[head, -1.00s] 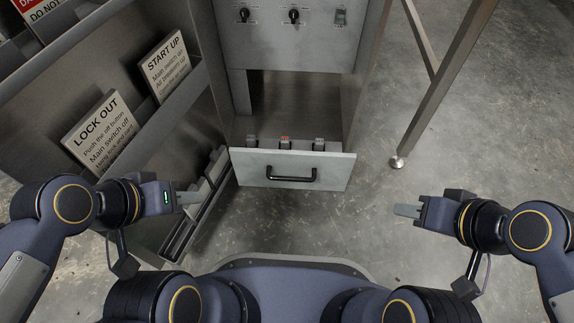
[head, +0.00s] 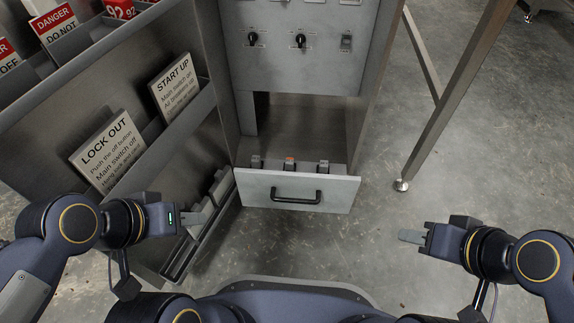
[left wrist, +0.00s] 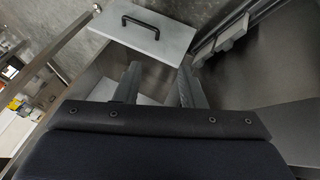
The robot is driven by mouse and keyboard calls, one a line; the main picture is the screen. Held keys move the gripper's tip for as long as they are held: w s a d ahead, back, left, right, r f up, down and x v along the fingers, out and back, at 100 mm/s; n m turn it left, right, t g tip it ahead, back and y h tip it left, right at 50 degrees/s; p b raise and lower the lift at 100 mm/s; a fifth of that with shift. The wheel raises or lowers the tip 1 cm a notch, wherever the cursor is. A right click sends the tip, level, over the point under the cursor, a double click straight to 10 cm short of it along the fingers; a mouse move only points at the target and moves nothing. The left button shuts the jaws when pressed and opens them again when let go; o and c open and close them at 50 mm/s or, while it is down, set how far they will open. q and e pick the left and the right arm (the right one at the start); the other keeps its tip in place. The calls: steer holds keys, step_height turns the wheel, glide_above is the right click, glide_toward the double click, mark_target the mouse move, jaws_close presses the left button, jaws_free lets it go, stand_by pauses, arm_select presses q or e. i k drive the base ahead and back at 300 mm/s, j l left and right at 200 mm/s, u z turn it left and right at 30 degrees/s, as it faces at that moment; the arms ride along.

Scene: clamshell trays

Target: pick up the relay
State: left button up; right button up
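A grey drawer (head: 262,190) with a black handle (head: 296,195) stands open at the foot of a grey cabinet. I cannot tell for certain which is the relay. My left gripper (head: 194,219) is left of the drawer front, apart from it. In the left wrist view its two fingers (left wrist: 160,88) are spread with nothing between them, and the drawer front (left wrist: 172,38) shows beyond. My right gripper (head: 411,237) is right of the drawer, seen edge-on, touching nothing.
The cabinet face (head: 285,65) above the drawer carries knobs and a switch. A sign rack with a LOCK OUT board (head: 108,150) and a START UP board (head: 175,88) stands at the left. A metal table leg (head: 455,105) stands at the right. The floor before the drawer is clear.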

mark_target(289, 163)
steer(key=i+l, duration=0.15)
steer(key=l, duration=0.2)
steer(key=i+l, duration=0.2)
steer(key=l, duration=0.15)
steer(key=i+l+u, duration=0.1)
steer(key=l, duration=0.25)
steer(key=i+l, duration=0.2)
steer(key=l, duration=0.2)
steer(key=i+l, duration=0.2)
steer(key=l, duration=0.15)
steer(key=u, duration=0.05)
